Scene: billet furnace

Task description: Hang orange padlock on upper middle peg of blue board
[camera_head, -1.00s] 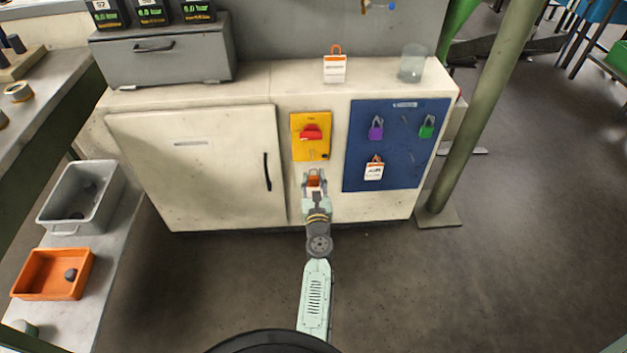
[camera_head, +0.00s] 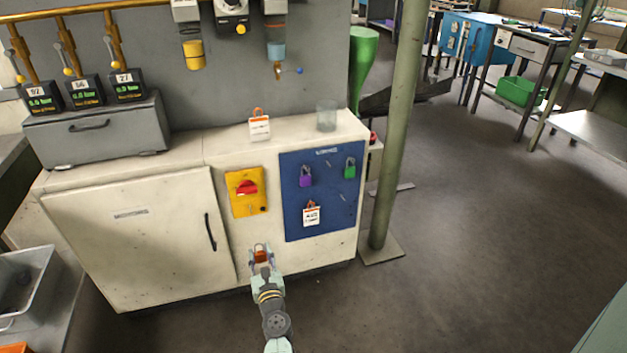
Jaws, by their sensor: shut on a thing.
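My gripper (camera_head: 261,252) is shut on an orange padlock (camera_head: 261,257), in front of the cabinet's lower part, below the yellow switch plate. The fingers partly hide the padlock. The blue board (camera_head: 298,223) is on the cabinet front, up and to the right of my gripper. A purple padlock (camera_head: 306,181) hangs at its upper left and a green padlock (camera_head: 350,168) at its upper right. Between them the upper middle peg (camera_head: 327,163) shows bare. An orange padlock with a white tag (camera_head: 311,215) hangs at the lower left. The lower right peg (camera_head: 342,198) is bare.
The yellow plate with a red switch (camera_head: 247,188) is left of the board. A white-tagged orange item (camera_head: 260,127) and a clear cup (camera_head: 327,116) stand on the cabinet top. A green post (camera_head: 395,150) stands right of the cabinet. Floor to its right is open.

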